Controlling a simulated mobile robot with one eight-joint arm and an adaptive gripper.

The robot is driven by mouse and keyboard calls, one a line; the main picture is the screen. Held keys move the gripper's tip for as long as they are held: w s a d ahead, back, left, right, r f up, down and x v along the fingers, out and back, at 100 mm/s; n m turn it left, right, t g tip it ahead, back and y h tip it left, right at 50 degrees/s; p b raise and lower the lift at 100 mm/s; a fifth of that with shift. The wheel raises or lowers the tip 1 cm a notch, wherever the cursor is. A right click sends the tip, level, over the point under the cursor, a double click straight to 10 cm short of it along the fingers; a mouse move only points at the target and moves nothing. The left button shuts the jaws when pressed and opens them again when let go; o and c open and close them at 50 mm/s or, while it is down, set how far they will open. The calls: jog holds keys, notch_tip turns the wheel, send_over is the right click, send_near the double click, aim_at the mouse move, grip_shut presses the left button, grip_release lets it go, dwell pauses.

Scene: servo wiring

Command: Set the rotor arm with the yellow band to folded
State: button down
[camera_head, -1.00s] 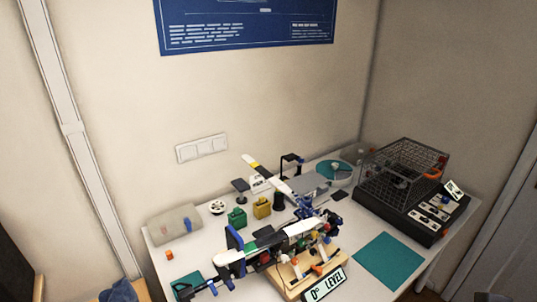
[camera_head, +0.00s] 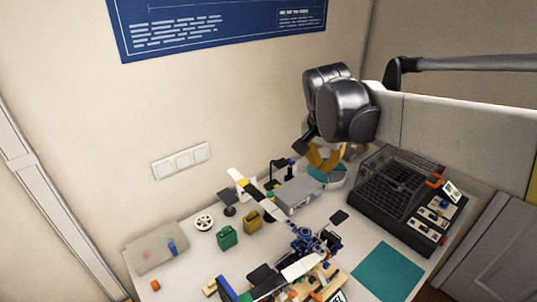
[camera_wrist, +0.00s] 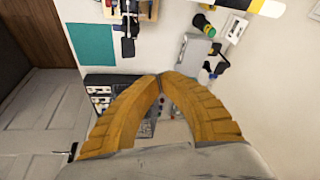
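The rotor arm with the yellow band (camera_head: 235,175) reaches out from the blue hub (camera_head: 304,243) toward the back left; its white tip and yellow band show beyond a dark section. Part of the banded arm shows at the top right in the wrist view (camera_wrist: 265,6). My gripper (camera_head: 322,166) is over the back right of the table, apart from the rotor arm. In the wrist view, the orange fingertips (camera_wrist: 160,77) meet and nothing shows between them. A second white arm (camera_head: 302,267) points toward the front left; its near end is cut off.
A wire cage on a black base (camera_head: 420,225) stands at the right, close to my gripper. A grey box (camera_head: 298,195), green block (camera_head: 226,238), yellow block (camera_head: 252,221) and white reel (camera_head: 204,222) stand near the rotor arm. A teal mat (camera_head: 388,271) lies clear at the front right.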

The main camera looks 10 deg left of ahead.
jog(key=w+a+f+m+p, duration=0.1)
jog(key=w+a+p, duration=0.1)
jog(key=w+a, duration=0.4)
jog(key=m+g+h+p, duration=0.1)
jog(key=m+h+p, duration=0.1)
jog(key=m, duration=0.1)
send_over(254, 192)
jog(key=w+d, duration=0.2)
jog(key=w, duration=0.2)
notch_tip(254, 192, down, 6)
jog(key=r, duration=0.1)
notch_tip(254, 192, down, 10)
jog(key=b, duration=0.1)
jog(key=shift+s+a+b, duration=0.15)
jog(key=shift+a+b, duration=0.05)
jog(key=shift+b, duration=0.2)
jog(key=shift+a+n, duration=0.1)
jog(key=shift+n, duration=0.2)
